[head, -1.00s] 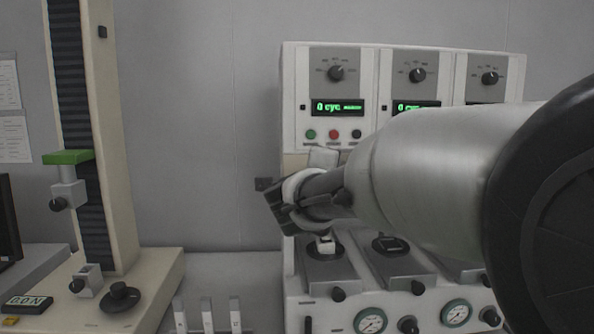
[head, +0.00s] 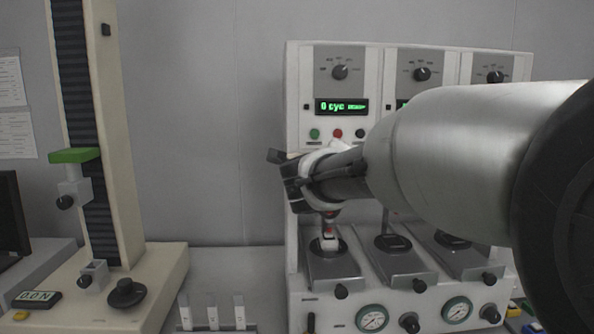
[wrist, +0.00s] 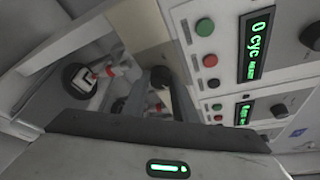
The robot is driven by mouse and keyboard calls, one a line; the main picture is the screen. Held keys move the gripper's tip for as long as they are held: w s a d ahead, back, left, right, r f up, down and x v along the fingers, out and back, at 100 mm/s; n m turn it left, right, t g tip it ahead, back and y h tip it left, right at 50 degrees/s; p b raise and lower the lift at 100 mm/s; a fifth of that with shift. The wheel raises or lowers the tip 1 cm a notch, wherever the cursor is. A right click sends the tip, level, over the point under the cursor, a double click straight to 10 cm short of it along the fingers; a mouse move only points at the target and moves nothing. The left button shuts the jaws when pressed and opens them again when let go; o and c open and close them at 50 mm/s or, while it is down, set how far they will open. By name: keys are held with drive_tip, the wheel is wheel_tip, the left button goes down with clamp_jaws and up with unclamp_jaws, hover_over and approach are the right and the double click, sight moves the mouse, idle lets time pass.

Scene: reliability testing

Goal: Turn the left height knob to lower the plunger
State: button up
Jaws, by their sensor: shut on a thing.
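The left station of the white test machine (head: 293,100) stands right of centre in the head view. Its plunger (head: 329,232), white with a red band, shows below my gripper, over a dark round seat on a grey sloped plate (head: 333,268). My gripper (head: 290,180) is in front of this station, under the left display.
The left display (head: 342,106) reads 0 cyc, with a selector dial (head: 340,72) above and buttons (head: 337,133) below. More stations lie right, partly behind my arm. A tall test stand (head: 130,200) is at left. Small white samples (head: 212,312) stand at the front.

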drive_tip(key=shift+r, duration=0.2)
drive_tip(key=o, duration=1)
drive_tip(key=shift+f, duration=0.15)
drive_tip(key=shift+o, duration=0.2)
drive_tip(key=p+v, duration=0.3)
drive_tip(key=v, duration=1.4)
drive_tip(key=shift+s, duration=0.2)
